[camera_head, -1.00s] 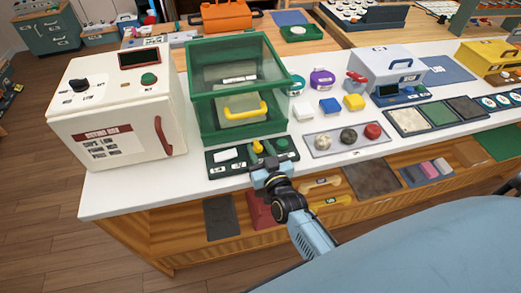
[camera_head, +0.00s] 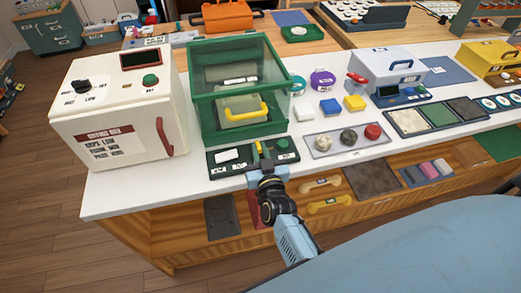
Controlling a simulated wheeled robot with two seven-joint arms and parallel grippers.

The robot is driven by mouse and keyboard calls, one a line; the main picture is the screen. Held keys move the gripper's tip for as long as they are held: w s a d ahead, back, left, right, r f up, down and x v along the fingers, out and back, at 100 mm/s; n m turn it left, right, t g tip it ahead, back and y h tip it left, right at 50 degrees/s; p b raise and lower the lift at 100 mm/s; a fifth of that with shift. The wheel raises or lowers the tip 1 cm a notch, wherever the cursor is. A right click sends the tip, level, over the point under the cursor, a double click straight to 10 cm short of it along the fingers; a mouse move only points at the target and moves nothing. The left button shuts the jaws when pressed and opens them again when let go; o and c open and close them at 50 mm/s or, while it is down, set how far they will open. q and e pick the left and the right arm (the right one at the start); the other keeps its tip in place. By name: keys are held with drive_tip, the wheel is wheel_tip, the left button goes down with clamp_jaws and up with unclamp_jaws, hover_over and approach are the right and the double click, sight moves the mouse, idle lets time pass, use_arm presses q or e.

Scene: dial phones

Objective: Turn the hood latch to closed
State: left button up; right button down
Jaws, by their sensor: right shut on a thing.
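The green-framed hood (camera_head: 238,85) with clear panes and a yellow handle (camera_head: 246,108) stands left of centre on the white counter. A dark green control panel (camera_head: 226,165) lies in front of it. The small yellow latch (camera_head: 258,146) stands up on the panel, between a white plate (camera_head: 227,155) and a green knob (camera_head: 283,144). My right gripper (camera_head: 266,160) comes from the front and is shut on the yellow latch. Its fingers hide the latch's lower part, and I cannot read the labels near it. My left gripper is not in view.
A white cabinet (camera_head: 119,110) with a red handle stands left of the hood. A tray with three round knobs (camera_head: 320,147) lies close on the right, with white, blue and yellow blocks behind it. The counter's front edge runs under my right wrist.

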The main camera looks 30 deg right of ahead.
drive_tip(key=c, duration=1.4)
unclamp_jaws()
drive_tip(key=shift+c, duration=0.2)
drive_tip(key=v, duration=1.3)
drive_tip(key=shift+s+p, duration=0.2)
drive_tip(key=shift+p, duration=0.2)
